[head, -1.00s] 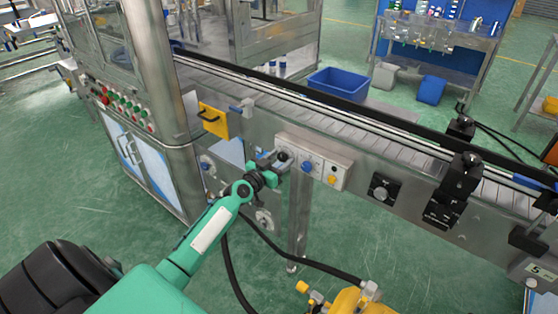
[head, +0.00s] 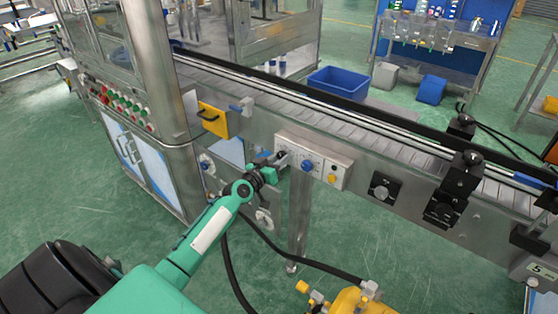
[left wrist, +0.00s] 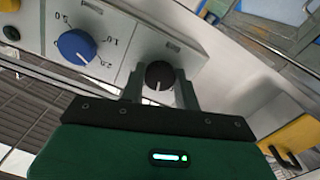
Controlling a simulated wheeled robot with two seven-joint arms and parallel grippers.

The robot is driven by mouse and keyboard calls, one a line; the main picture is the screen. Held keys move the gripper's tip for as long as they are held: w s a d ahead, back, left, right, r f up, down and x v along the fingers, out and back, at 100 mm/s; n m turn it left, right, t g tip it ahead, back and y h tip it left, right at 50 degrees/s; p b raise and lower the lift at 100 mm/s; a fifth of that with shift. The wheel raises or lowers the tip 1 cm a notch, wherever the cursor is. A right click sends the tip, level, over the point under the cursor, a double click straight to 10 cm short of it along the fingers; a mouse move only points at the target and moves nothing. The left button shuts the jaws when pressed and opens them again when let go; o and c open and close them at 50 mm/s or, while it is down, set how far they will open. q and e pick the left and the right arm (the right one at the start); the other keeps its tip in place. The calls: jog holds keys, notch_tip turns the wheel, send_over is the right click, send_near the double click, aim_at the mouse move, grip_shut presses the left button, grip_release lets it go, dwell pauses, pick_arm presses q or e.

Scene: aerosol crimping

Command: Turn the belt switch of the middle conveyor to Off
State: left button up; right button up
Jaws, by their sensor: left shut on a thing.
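A light control panel (head: 322,175) is fixed to the side of the middle conveyor (head: 330,125). At its left end is a black rotary knob, seen in the left wrist view (left wrist: 159,74) with a pale pointer line toward my gripper. I take it for the belt switch; its labels are not readable. My left gripper (head: 280,160) is shut on this knob, one finger on each side, as the left wrist view (left wrist: 159,88) also shows. The fingers partly hide the knob in the head view. My right gripper is not in view.
A blue dial (head: 307,166) and a yellow button (head: 332,179) sit right of the knob on the panel. A yellow handled plate (head: 213,119) is to the left. A blue bin (head: 338,83) stands behind the conveyor.

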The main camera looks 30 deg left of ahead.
pick_arm(q)
jog(key=n, duration=0.4)
jog(key=shift+n, duration=1.2)
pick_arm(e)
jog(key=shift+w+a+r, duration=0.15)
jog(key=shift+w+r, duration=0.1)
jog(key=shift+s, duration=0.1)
pick_arm(q)
jog(key=o, duration=1)
